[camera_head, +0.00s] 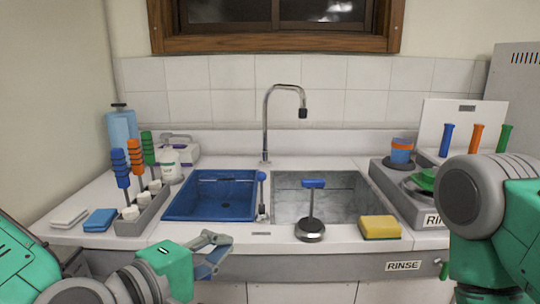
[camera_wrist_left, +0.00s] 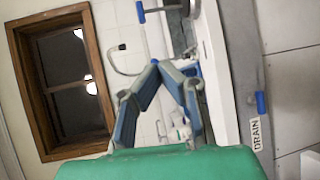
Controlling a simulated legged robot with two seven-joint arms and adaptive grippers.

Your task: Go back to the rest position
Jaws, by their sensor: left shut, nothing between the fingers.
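My left gripper (camera_head: 226,244) is in front of the counter's front edge, below the blue basin. It is shut and empty; in the left wrist view its blue-grey fingers (camera_wrist_left: 155,64) meet at their tips. My left arm comes in from the lower left. At the right edge a part of my right arm (camera_head: 478,210) shows, but its gripper is out of view.
The counter holds a blue basin (camera_head: 185,209), a grey sink (camera_head: 355,197), a blue-handled tool (camera_head: 312,226), a yellow sponge (camera_head: 380,227) and a rack of brushes (camera_head: 148,208). A faucet (camera_head: 266,120) stands behind. A DRAIN label (camera_wrist_left: 256,133) shows on the counter front.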

